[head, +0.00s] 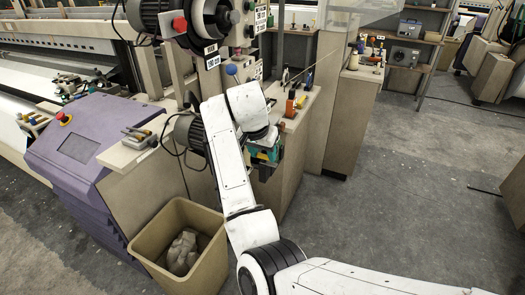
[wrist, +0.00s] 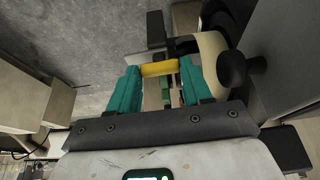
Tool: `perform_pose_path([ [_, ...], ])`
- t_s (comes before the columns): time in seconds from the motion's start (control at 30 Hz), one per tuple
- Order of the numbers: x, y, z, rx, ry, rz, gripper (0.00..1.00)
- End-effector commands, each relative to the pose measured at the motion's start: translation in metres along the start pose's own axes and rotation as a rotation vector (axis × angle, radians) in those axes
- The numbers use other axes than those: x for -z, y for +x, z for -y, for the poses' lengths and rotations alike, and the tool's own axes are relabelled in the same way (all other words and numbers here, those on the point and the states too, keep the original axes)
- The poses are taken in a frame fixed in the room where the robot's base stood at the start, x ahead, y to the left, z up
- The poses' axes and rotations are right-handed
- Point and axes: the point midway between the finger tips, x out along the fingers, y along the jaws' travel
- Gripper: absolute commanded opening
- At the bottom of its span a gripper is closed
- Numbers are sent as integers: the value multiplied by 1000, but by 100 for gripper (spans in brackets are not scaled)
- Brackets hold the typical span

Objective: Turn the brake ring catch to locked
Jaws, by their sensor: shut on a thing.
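My gripper (head: 264,153) is low beside the beige cabinet in the head view, its teal fingers partly hidden by my white wrist. In the wrist view my gripper (wrist: 160,72) has its two teal fingers on either side of a yellow bar (wrist: 160,69), shut on its ends. The bar lies across the gap and looks like the catch's handle, but I cannot tell for sure. A cream rounded part (wrist: 212,48) and a black knob (wrist: 240,70) sit just right of the fingers. The catch's lock marks are not readable.
A beige bin (head: 205,262) with grey waste stands left of my arm. The purple loom panel (head: 85,140) is at the left. Small tools stand on the cabinet top (head: 290,122) above my gripper. The grey floor (head: 410,190) at the right is clear.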

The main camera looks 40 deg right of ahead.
Motion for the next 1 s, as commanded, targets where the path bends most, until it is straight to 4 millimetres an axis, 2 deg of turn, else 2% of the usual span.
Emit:
perform_pose_path([
  [0.27,2,-5,-2,59,-143,0,18],
  [1.0,4,0,-8,326,-783,-2,18],
])
